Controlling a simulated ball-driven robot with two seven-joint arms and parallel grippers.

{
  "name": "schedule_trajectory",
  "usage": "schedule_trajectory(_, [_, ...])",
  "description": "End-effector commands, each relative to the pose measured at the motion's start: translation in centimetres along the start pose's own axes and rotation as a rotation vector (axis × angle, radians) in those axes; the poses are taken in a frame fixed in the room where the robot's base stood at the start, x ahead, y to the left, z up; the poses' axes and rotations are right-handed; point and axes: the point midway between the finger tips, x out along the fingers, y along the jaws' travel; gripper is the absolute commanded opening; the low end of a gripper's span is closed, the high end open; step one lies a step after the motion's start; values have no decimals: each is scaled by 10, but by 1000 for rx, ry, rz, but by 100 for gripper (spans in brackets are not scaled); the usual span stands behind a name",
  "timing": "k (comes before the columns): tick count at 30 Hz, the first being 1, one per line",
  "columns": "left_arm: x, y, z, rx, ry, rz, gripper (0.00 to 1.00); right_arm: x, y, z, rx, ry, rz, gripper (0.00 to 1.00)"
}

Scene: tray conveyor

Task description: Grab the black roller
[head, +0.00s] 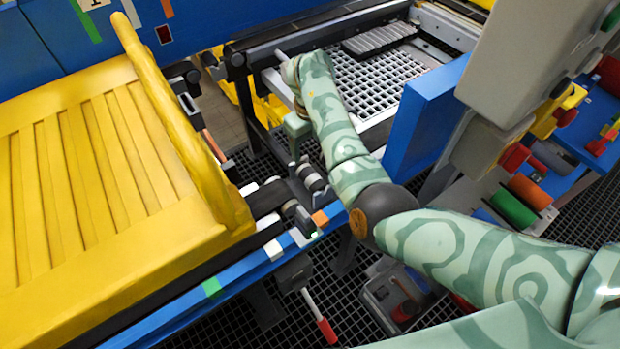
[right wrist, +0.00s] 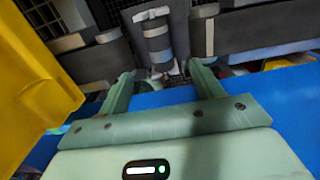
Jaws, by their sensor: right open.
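The black roller (right wrist: 158,45), a short dark cylinder with pale grey bands, shows in the right wrist view ahead of my right gripper (right wrist: 162,74). It lies just past the fingertips, between their lines, and the gap between the fingers is empty. In the head view a small dark roller with pale bands (head: 313,179) sits at the conveyor's end, and my right gripper (head: 297,150) points down just above it. The fingers are apart; contact with the roller cannot be seen. My left gripper is out of view.
A yellow slatted tray (head: 100,170) lies on the conveyor at left. A blue rail with coloured blocks (head: 273,249) runs along its front. A white grid tray (head: 372,80) stands behind my right arm. Grey control boxes (head: 530,60) and coloured rollers (head: 513,208) stand at right.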

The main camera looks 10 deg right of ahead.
Motion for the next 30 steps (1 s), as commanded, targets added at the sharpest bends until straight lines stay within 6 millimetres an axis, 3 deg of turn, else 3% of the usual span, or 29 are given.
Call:
schedule_trajectory(1, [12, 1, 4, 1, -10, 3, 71, 23, 0, -1, -1, 7, 0, 66])
schedule_trajectory(6, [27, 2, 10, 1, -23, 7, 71, 57, -1, -1, 0, 5, -1, 66])
schedule_trajectory(14, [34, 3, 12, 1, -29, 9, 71, 73, 0, -1, 0, 2, -2, 66])
schedule_trajectory(23, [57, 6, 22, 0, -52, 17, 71, 120, 2, -2, 0, 5, -1, 66])
schedule_trajectory(30, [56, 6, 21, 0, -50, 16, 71, 118, 2, -1, 0, -1, -2, 66])
